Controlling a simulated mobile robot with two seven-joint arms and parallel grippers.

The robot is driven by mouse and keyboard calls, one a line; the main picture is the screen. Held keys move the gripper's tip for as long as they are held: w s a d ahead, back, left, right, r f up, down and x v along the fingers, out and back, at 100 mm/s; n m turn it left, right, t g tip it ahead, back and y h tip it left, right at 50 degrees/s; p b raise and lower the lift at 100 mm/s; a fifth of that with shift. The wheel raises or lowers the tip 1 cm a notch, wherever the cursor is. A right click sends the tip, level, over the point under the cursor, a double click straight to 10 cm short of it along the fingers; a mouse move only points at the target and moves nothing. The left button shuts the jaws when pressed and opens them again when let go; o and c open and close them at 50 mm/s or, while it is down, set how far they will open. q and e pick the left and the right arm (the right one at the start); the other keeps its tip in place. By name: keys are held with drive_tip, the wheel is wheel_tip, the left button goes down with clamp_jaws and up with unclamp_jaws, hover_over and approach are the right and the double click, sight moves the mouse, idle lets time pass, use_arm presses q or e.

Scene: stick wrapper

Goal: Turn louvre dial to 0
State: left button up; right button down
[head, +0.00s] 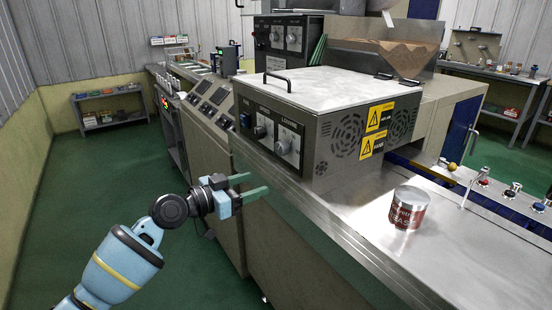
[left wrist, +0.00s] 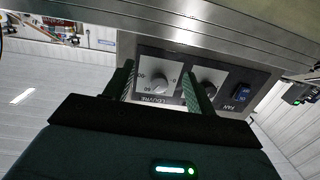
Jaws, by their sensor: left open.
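The louvre dial (head: 283,145) is a pale round knob on a light plate on the front of the metal control box (head: 328,110). In the left wrist view the dial (left wrist: 160,80) appears upside down, with its LOUVRE label and small numbers. Its setting is too small to read surely. My left gripper (head: 257,184) is open and empty, below and in front of the box in the head view. In the left wrist view its two fingers (left wrist: 158,72) appear on either side of the dial, apart from it. My right gripper does not show.
A second knob (head: 259,131) and a blue switch (head: 244,120) sit left of the dial on the same panel. The steel counter edge (head: 315,205) runs just below the box. A labelled can (head: 409,208) stands on the counter. The green floor (head: 80,195) at left is clear.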

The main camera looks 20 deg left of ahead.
use_arm(q)
drive_tip(key=h, duration=0.1)
approach(278, 150)
drive_tip(key=shift+m, duration=0.4)
drive_tip(key=shift+x, duration=4.4)
drive_tip(key=shift+s, duration=0.1)
drive_tip(key=shift+c, duration=0.4)
drive_tip(key=c, duration=0.9)
